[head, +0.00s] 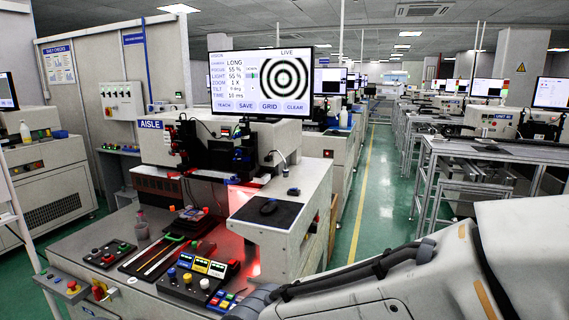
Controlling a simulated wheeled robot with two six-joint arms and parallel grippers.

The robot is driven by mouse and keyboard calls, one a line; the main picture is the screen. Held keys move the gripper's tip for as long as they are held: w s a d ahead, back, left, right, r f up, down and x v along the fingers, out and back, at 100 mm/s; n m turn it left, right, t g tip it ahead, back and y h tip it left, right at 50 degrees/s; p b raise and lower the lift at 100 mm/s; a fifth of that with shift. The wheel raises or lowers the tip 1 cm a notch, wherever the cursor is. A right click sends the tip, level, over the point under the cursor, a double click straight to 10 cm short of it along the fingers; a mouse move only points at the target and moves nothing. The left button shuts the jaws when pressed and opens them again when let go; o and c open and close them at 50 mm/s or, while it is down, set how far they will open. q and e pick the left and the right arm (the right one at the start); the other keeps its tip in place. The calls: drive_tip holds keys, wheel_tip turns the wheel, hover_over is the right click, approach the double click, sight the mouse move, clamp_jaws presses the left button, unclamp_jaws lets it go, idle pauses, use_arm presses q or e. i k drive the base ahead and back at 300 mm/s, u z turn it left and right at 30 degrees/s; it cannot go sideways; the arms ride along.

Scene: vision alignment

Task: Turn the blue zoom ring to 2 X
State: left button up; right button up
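The monitor (262,82) above the machine reads LONG, ZOOM 1 X, and shows a black-and-white ring target. Dark camera units (188,140) hang below it at the machine's front. Small bluish parts show near the right-hand unit (243,150), but I cannot make out a zoom ring for certain. A control box (200,280) on the front bench carries a blue knob (171,273), a yellow knob and a white knob. My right arm enters from the lower right; its dark end (255,302) is low beside the control box, and its fingers cannot be made out. My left gripper is not in view.
A colored keypad (223,299) sits beside the control box. A cup (142,230), a button box (106,253) and a red stop button (72,287) are at left. The green aisle (378,190) is clear.

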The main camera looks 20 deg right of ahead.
sight(244, 159)
drive_tip(key=z, duration=0.15)
drive_tip(key=i, duration=0.25)
drive_tip(key=z, duration=0.1)
drive_tip(key=k, duration=0.6)
drive_tip(key=u, duration=0.5)
drive_tip(key=i, duration=0.7)
drive_tip(key=u, duration=0.6)
drive_tip(key=i, duration=1.65)
drive_tip(key=z, duration=0.4)
